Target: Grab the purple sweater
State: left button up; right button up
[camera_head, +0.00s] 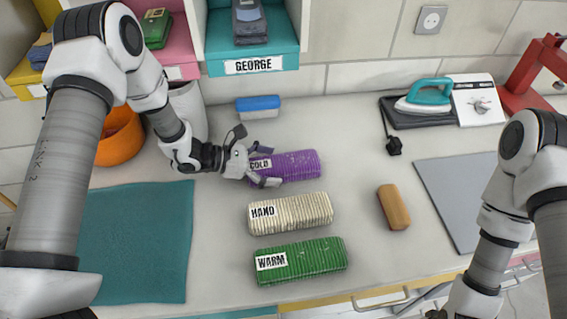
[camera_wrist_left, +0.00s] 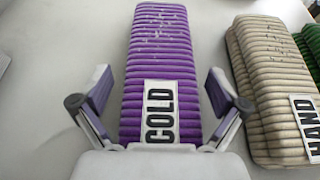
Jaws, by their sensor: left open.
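The purple sweater (camera_head: 298,165) is a folded, ribbed roll with a white COLD label, lying on the white counter. My left gripper (camera_head: 257,158) is at its left end, with its fingers open on either side of the label end. In the left wrist view the purple sweater (camera_wrist_left: 160,65) runs away from me between the two open fingers of my left gripper (camera_wrist_left: 160,103), with gaps at both sides. My right arm (camera_head: 510,200) comes in at the right, and its gripper is out of the picture.
A cream sweater (camera_head: 305,211) labelled HAND and a green sweater (camera_head: 310,260) labelled WARM lie nearer the front. A brown block (camera_head: 393,207), a grey board (camera_head: 465,195) and an iron (camera_head: 425,97) are to the right. An orange pot (camera_head: 120,138) and teal cloth (camera_head: 135,240) are left.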

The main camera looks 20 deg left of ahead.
pick_arm(q)
jog(key=c, duration=1.5)
jog(key=shift+o, duration=0.2)
